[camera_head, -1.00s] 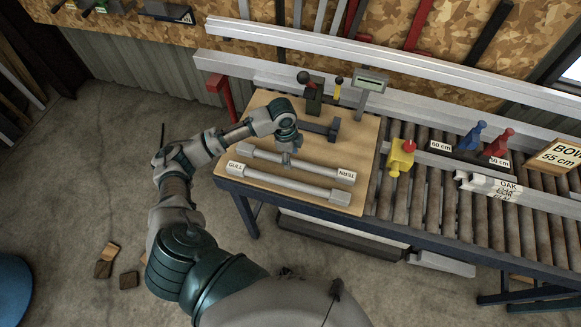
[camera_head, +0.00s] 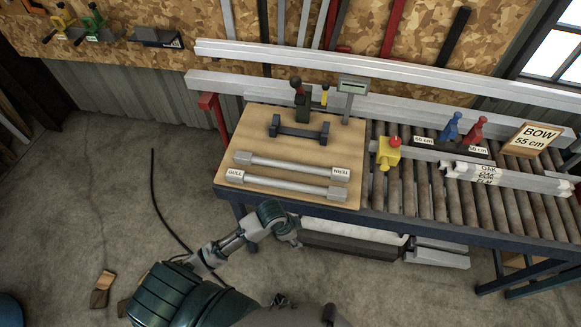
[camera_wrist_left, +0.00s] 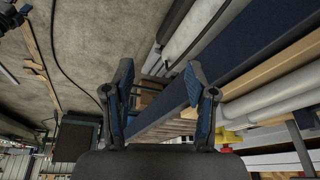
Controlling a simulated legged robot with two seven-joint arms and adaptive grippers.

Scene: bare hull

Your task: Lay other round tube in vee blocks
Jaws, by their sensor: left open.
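Two pale grey round tubes with thicker blocky ends lie side by side on a wooden board. The far tube (camera_head: 290,164) has a tag reading TERN at its right end. The near tube (camera_head: 285,187) has a tag reading GULL at its left end. Behind them stands a dark rack with two upright ends (camera_head: 298,131), probably the vee blocks; no tube lies in it. My left gripper (camera_head: 296,238) is below the board's front edge, apart from both tubes. In the left wrist view its two fingers (camera_wrist_left: 155,85) are spread with nothing between them. My right gripper is not in view.
The wooden board (camera_head: 240,135) sits at the left end of a roller conveyor (camera_head: 420,200). A yellow block with a red knob (camera_head: 388,153), blue and red clamps (camera_head: 463,130) and a BOW 55 cm sign (camera_head: 531,139) are to the right. A display (camera_head: 352,88) stands behind.

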